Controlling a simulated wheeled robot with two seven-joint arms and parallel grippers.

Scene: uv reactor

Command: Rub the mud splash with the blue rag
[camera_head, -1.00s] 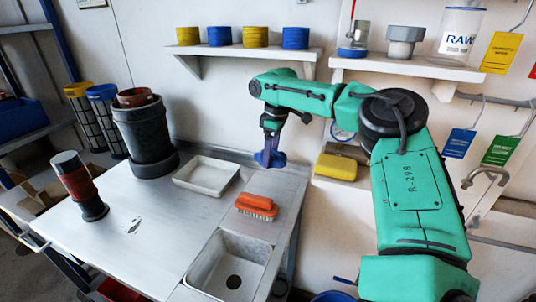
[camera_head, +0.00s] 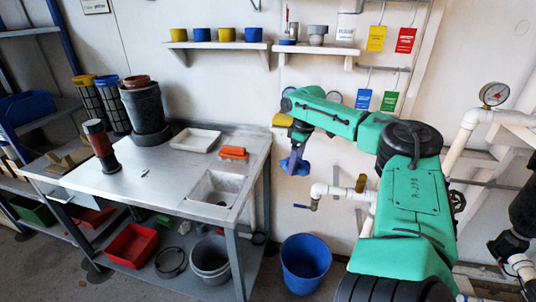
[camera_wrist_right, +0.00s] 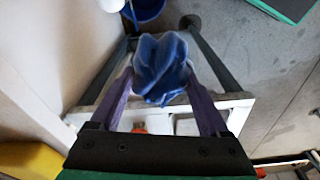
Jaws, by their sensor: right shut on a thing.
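My right gripper (camera_head: 293,157) is shut on the blue rag (camera_head: 294,167) and holds it in the air, just right of the metal bench in the head view. In the right wrist view the bunched rag (camera_wrist_right: 162,68) sits between the two purple fingers (camera_wrist_right: 160,88). A small dark mark (camera_head: 143,173), which looks like the mud splash, lies on the bench top (camera_head: 100,178), left of the sink. The rag is well apart from it. My left gripper is not in view.
A blue bucket (camera_head: 306,262) stands on the floor at right. Pipes (camera_head: 470,130) run along the right wall.

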